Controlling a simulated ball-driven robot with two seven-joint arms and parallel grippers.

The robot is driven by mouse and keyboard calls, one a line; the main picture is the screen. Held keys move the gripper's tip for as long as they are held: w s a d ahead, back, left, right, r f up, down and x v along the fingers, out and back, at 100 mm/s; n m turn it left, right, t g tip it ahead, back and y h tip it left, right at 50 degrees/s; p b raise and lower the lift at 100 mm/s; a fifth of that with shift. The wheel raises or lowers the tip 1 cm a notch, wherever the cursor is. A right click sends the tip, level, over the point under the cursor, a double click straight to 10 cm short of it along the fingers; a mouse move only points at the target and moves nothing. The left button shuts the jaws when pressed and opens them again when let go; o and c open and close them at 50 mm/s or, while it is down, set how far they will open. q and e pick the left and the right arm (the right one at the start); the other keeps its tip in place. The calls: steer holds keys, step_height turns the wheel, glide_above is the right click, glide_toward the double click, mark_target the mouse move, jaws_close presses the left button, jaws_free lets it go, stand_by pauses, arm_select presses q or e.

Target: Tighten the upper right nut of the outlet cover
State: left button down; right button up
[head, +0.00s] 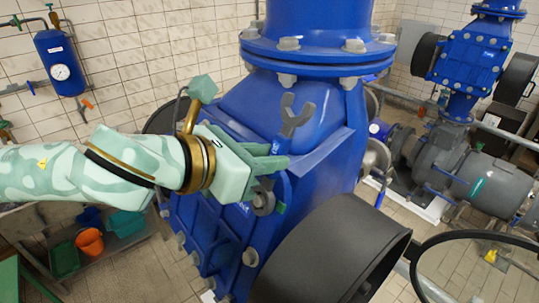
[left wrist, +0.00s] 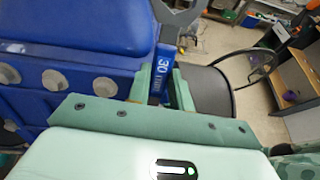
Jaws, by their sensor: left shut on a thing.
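My left gripper (head: 276,156) is shut on the handle of a wrench (head: 295,115) at the upper right corner of the blue outlet cover (head: 215,235). The wrench's grey open end points up. Its grey ring end (head: 263,203) is below the fingers, at the cover's upper right corner. The upper right nut is hidden there, so I cannot tell whether the ring is seated on it. In the left wrist view, the blue handle (left wrist: 163,66), marked 30, is between the fingers. Other cover nuts (head: 250,258) show along the edges. My right gripper is out of view.
A large dark grey cylinder (head: 330,250) stands close below and right of the wrench. The blue flange (head: 315,55) with bolts is above. A black handwheel rim (head: 420,262) is at lower right. A cart with buckets (head: 90,241) is at lower left.

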arm_select(q)
steer(key=shift+s+a+r, duration=0.2)
steer(key=shift+a+r, duration=0.05)
steer(key=shift+a, duration=0.35)
steer(key=shift+s+a+r, duration=0.15)
steer(key=shift+a+r, duration=0.05)
steer(key=shift+a, duration=0.35)
steer(key=shift+s+a+r, duration=0.2)
steer(key=shift+s+r, duration=0.05)
steer(key=shift+s, duration=0.25)
steer(key=shift+w+a, duration=0.1)
